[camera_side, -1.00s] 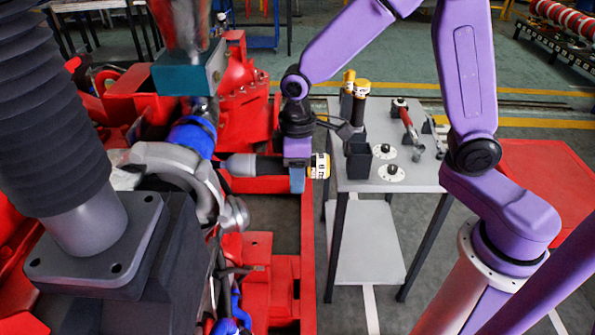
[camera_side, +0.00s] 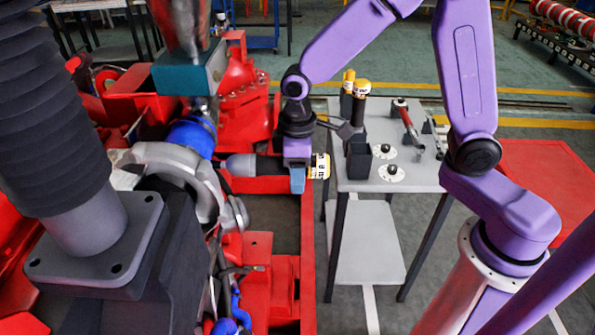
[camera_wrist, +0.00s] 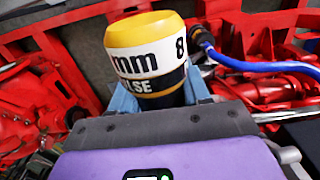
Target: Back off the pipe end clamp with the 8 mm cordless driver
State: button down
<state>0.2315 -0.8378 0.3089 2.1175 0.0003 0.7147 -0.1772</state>
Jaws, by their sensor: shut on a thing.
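My gripper (camera_side: 298,178) is shut on the 8 mm cordless driver (camera_side: 319,166), which lies level with its grey nose pointing left toward the engine. The driver's yellow and white cap shows in the wrist view (camera_wrist: 145,55), with "mm", "8" and part of "PULSE" readable, between my blue fingers. The driver's tip is close to the pipe by the blue hose (camera_side: 192,137) and the grey curved housing (camera_side: 180,160). I cannot tell whether the tip touches anything. The pipe end clamp is not clearly made out; it may be around the blue hose.
A grey tool table (camera_side: 415,180) stands to the right, with upright yellow-capped drivers (camera_side: 361,90) in a dark holder and a red-handled tool (camera_side: 405,115). Red frame parts (camera_side: 270,270) lie below. A black bellows pipe (camera_side: 45,110) fills the left foreground.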

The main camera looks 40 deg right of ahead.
aim_at(323, 172)
jog(key=shift+a+r, duration=0.1)
jog(key=shift+s+d, duration=1.8)
jog(key=shift+d, duration=0.2)
